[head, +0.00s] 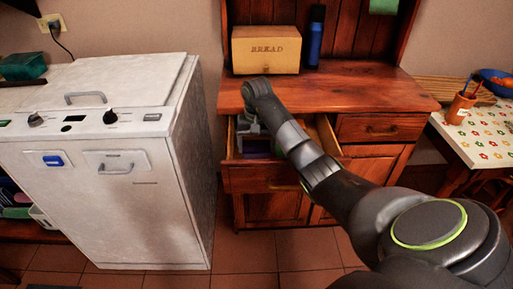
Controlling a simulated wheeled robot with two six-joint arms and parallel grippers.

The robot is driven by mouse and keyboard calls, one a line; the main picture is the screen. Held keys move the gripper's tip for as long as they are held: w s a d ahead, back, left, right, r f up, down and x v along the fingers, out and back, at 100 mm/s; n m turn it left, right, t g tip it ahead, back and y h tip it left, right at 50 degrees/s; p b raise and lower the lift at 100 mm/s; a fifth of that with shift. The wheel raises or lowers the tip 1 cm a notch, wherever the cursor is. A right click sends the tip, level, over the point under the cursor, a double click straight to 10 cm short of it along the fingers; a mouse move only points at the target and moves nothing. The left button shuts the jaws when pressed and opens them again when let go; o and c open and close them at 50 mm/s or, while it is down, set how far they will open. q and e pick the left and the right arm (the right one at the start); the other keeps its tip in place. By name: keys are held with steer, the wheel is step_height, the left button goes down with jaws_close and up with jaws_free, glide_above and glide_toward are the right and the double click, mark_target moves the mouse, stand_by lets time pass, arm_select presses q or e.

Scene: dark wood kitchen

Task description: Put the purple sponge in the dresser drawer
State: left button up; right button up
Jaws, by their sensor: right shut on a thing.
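The wooden dresser (395,101) stands at the centre right, with its left drawer (258,181) pulled open. My right arm reaches over the dresser front, and its gripper (251,138) points down into the open drawer. The gripper is shut on the purple sponge (258,147), which shows as a small purple patch inside the drawer. My arm hides part of the sponge and drawer, so I cannot tell whether the sponge touches the drawer floor. My left gripper is not in view.
A bread box (266,50) and a blue bottle (315,38) stand on the dresser top. The shut right drawer (380,129) is beside the open one. A white appliance (105,165) stands to the left. A table (480,138) with a pot of brushes is at the right.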

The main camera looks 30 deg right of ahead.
steer(key=shift+f, duration=0.3)
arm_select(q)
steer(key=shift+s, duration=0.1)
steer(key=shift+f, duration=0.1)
arm_select(e)
steer(key=shift+f, duration=0.2)
steer(key=shift+f+b, duration=0.4)
steer(key=shift+b, duration=0.25)
steer(key=o, duration=0.7)
steer(key=shift+c, duration=0.2)
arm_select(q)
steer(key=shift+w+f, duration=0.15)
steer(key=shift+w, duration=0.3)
arm_select(e)
steer(key=shift+r, duration=0.1)
